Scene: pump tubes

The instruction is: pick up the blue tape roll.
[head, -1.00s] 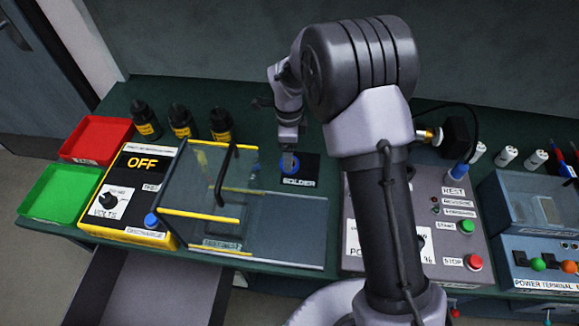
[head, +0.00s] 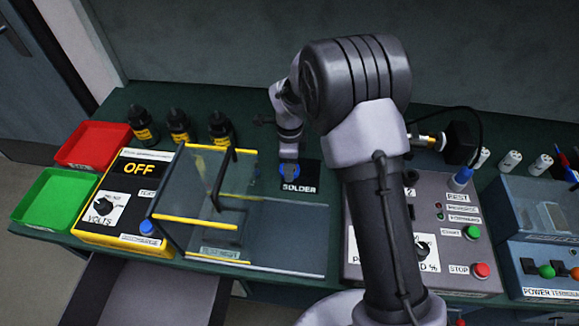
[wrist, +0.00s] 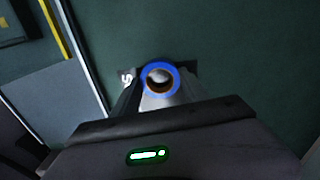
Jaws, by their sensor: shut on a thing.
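In the wrist view the blue ring (wrist: 158,66) shows between my fingertips, with a brown and silvery middle. My gripper (head: 289,172) points down from above and is shut on the roll. The gripper hides part of the roll in the head view. I cannot tell whether the roll is lifted off the mat.
A clear box with yellow edges (head: 196,219) and a black handle stands left and in front. Several black bottles (head: 178,125) stand farther left, near red (head: 92,145) and green (head: 54,197) trays. A grey control panel (head: 440,245) stands to the right.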

